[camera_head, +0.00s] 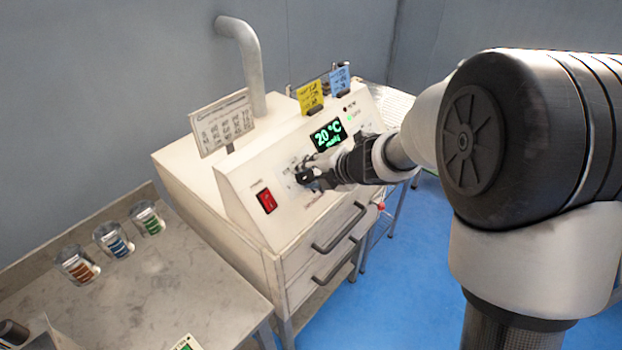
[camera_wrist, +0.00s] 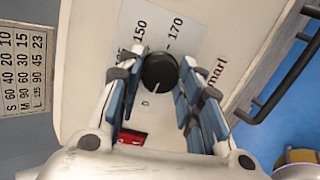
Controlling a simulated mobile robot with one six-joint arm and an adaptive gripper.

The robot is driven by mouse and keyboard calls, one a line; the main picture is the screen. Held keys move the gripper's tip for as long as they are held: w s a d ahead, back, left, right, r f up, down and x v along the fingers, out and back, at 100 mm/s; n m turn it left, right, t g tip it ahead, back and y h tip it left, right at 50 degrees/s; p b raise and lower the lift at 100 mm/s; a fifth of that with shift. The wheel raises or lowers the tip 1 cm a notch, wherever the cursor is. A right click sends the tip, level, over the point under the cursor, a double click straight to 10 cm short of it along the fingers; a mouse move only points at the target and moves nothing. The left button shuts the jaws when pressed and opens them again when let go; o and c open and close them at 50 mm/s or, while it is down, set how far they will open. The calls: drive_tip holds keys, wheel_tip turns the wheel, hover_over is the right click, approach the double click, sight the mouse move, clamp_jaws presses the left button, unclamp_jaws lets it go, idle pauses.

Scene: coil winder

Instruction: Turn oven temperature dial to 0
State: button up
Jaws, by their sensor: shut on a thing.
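The oven (camera_head: 245,200) is a cream box with a sloped front panel. Its round black temperature dial (camera_wrist: 160,72) sits on a light scale plate with 150 and 170 printed on one side. A small white mark shows at the dial's lower edge in the wrist view, near a small printed character that looks like 0. My gripper (camera_wrist: 158,74) is shut on the dial, one blue-padded finger on each side. In the head view my gripper (camera_head: 308,178) is at the panel and hides most of the dial. The green display (camera_head: 327,135) reads 20 °C.
A red switch (camera_head: 266,201) is left of the dial; it also shows in the wrist view (camera_wrist: 132,137). Drawer handles (camera_head: 340,228) stick out below. Yellow (camera_head: 310,96) and blue (camera_head: 340,79) cards stand on top. Several cups (camera_head: 113,240) stand on the left bench.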

drive_tip(key=shift+n, duration=0.4)
drive_tip(key=o, duration=1.1)
drive_tip(key=v, duration=1.2)
drive_tip(key=shift+d, duration=0.1)
